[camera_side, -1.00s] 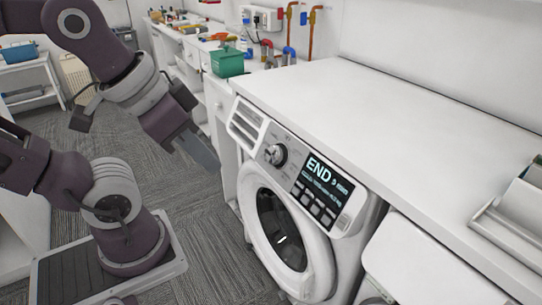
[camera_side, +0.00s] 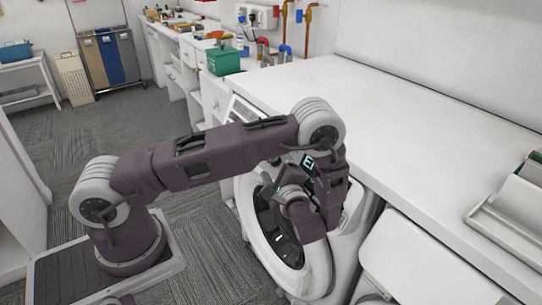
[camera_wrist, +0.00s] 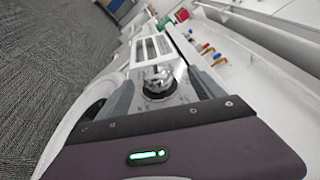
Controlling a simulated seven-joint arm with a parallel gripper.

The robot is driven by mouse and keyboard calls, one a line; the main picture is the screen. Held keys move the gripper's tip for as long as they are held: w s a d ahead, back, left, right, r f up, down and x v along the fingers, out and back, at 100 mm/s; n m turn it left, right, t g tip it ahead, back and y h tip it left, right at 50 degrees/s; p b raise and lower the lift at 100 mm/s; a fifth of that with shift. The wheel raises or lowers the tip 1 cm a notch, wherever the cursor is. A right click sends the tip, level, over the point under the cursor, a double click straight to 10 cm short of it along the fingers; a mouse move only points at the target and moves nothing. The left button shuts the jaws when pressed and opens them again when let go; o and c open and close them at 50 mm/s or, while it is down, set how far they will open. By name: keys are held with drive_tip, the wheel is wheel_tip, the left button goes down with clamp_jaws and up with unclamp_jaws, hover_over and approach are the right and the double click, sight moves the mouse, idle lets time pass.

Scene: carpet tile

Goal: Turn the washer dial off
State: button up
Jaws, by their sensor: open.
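The washer (camera_side: 317,273) stands under the white counter, its round door facing the room. My arm covers most of its control panel in the side view, and only a bit of the lit display (camera_side: 308,161) shows. The dial is hidden there. In the wrist view the silver dial (camera_wrist: 158,80) sits on the panel ahead, between the two fingers of my gripper (camera_wrist: 160,88). The gripper is open. I cannot tell whether the fingers touch the dial.
The white counter (camera_side: 400,130) runs above and behind the washer. A green box (camera_side: 224,61) and pipes stand at its far end. A white lid-like unit (camera_side: 420,260) is right of the washer. The carpet floor (camera_side: 100,130) is open at left.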

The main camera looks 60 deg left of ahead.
sight(271, 163)
drive_tip(key=shift+m+t, duration=0.6)
drive_tip(key=w+a, duration=0.1)
drive_tip(key=a, duration=0.1)
drive_tip(key=w+a+f, duration=0.1)
drive_tip(key=a, duration=0.1)
drive_tip(key=w+a+f, duration=0.1)
drive_tip(key=a, duration=0.1)
drive_tip(key=shift+w+a, duration=0.1)
drive_tip(key=shift+w, duration=0.05)
drive_tip(key=shift+c, duration=0.5)
drive_tip(key=c, duration=1.3)
